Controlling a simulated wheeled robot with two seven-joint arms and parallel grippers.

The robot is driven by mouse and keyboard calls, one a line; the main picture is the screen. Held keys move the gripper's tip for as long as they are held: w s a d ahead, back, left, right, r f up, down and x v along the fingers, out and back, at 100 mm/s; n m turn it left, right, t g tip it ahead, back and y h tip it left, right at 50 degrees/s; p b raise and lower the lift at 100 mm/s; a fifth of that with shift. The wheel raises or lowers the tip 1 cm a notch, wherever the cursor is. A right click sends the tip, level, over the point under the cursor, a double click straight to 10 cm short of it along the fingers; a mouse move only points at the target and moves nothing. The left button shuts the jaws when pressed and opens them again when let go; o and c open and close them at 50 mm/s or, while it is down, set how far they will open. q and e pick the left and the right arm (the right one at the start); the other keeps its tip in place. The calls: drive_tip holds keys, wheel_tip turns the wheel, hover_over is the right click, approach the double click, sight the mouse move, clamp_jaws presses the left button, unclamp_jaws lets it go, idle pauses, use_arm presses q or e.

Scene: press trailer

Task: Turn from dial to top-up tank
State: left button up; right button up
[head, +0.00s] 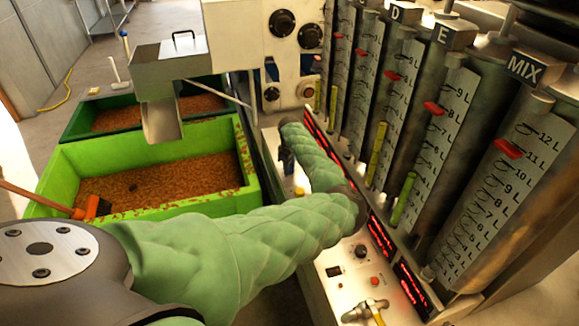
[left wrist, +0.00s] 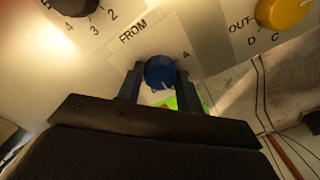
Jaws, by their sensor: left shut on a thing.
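The FROM dial is a blue knob (left wrist: 160,72) on the pale panel in the left wrist view. The word FROM is printed above left of it and a letter A to its upper right. A small light mark shows on the knob's lower edge. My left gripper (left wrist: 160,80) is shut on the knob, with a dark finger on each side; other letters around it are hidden. In the head view my left gripper (head: 288,163) is small and partly behind my green-sleeved arm. The tall tanks stand at right, including the E tank (head: 432,125) and the MIX tank (head: 510,175), with level scales and red pointers.
A yellow OUT knob (left wrist: 283,10) and a black numbered knob (left wrist: 75,5) sit near the blue one. Green bins (head: 75,160) of brown grain stand left of the panel, under a metal chute (head: 162,120). Red displays (head: 411,287) line the tank bases.

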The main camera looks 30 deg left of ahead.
use_arm(q)
drive_tip(key=shift+r+m, duration=0.1)
drive_tip(key=shift+m, duration=0.5)
drive_tip(key=shift+a+m, duration=0.1)
drive_tip(key=shift+m, duration=0.6)
drive_tip(key=shift+r+m, duration=0.1)
drive_tip(key=shift+m, duration=1.1)
drive_tip(key=m, duration=0.2)
drive_tip(key=shift+w+m, duration=0.1)
drive_tip(key=shift+m, duration=0.7)
drive_tip(key=shift+r, duration=0.1)
